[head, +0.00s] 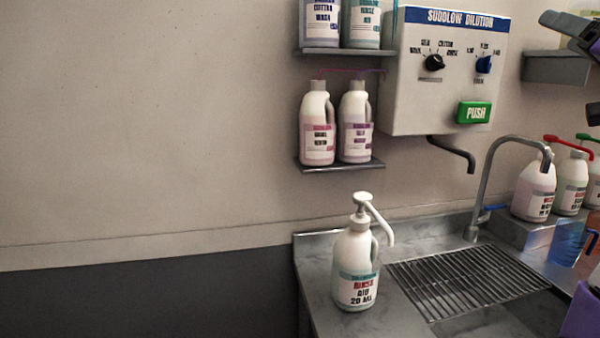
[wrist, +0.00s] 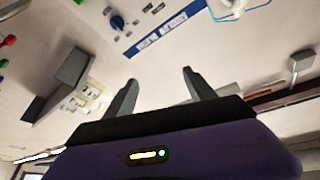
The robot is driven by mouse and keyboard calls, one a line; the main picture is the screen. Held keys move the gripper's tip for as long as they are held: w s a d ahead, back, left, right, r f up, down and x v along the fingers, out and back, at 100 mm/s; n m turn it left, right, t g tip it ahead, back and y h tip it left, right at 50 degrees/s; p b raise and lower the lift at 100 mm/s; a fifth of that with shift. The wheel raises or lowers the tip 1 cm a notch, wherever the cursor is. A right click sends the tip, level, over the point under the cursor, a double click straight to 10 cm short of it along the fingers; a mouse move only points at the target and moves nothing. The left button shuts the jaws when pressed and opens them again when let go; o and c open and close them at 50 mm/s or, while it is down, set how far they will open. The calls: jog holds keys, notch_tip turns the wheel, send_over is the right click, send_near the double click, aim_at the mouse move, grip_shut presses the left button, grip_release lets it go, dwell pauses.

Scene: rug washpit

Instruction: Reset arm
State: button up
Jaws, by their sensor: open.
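My gripper (wrist: 160,76) is in the wrist view, with its two dark fingers spread apart and nothing between them. The white dilution panel with a blue strip and dark knob (wrist: 117,22) appears upside down beyond the fingers. In the head view, grey parts that look like my gripper end show at the upper right edge, cut off by the frame. They are up beside the dilution panel (head: 440,90), apart from the bottles.
A rinse aid pump bottle (head: 355,275) stands on the steel counter's left end, beside a drain grate (head: 465,280) and a curved tap (head: 485,190). Wall shelves (head: 340,166) hold bottles. More bottles (head: 535,190) stand at right. The wall at left is clear.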

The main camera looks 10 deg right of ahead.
notch_tip(320, 180, down, 17)
jog(key=a+m+h, duration=0.1)
jog(key=a+h, duration=0.2)
jog(key=h, duration=0.1)
jog(key=s+a+f+n, duration=0.1)
jog(key=s+a+f, duration=0.35)
jog(key=f, duration=0.45)
jog(key=s+a+f+n, duration=0.1)
jog(key=s+a+f, duration=0.3)
jog(key=f, duration=0.5)
jog(key=s+a+f+n+g+y, duration=0.2)
jog(key=s+a+f, duration=0.5)
jog(key=s, duration=0.3)
jog(key=s+a+f+n+g+y, duration=0.2)
jog(key=s+a+f, duration=0.4)
jog(key=s, duration=0.5)
jog(key=s+a+f+n+g+y, duration=0.2)
jog(key=s+a+f+y, duration=0.2)
jog(key=s+a+f, duration=0.3)
jog(key=s+f, duration=0.2)
jog(key=s, duration=0.1)
jog(key=shift+s+a+f+g, duration=0.2)
jog(key=shift+s+a+g, duration=0.15)
jog(key=shift+g, duration=0.05)
